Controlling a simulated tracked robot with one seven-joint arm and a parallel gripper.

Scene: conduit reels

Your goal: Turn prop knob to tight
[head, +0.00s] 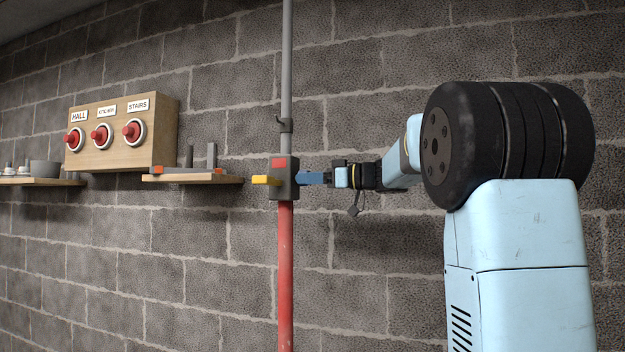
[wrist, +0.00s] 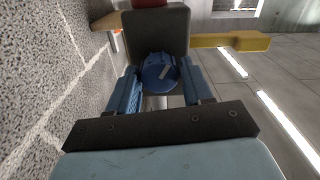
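The prop is a vertical pole with a grey upper tube and a red lower tube (head: 286,270). A dark collar block (head: 284,190) joins them, and the block also shows in the wrist view (wrist: 158,30). The round blue prop knob (wrist: 153,79) is on the block's face towards my gripper and bears a short pale slanted mark. My gripper (wrist: 160,80) has its two blue fingers on either side of the knob, very close to its edges. Whether they press on it cannot be told. In the head view my gripper (head: 311,178) reaches the block's right side.
A yellow lever (head: 265,180) sticks out left from the block. A wooden shelf (head: 215,180) with grey and orange items is left of the pole. Beyond it hangs a wooden box (head: 120,159) with red knobs labelled HALL, KITCHEN and STAIRS. A block wall stands close behind.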

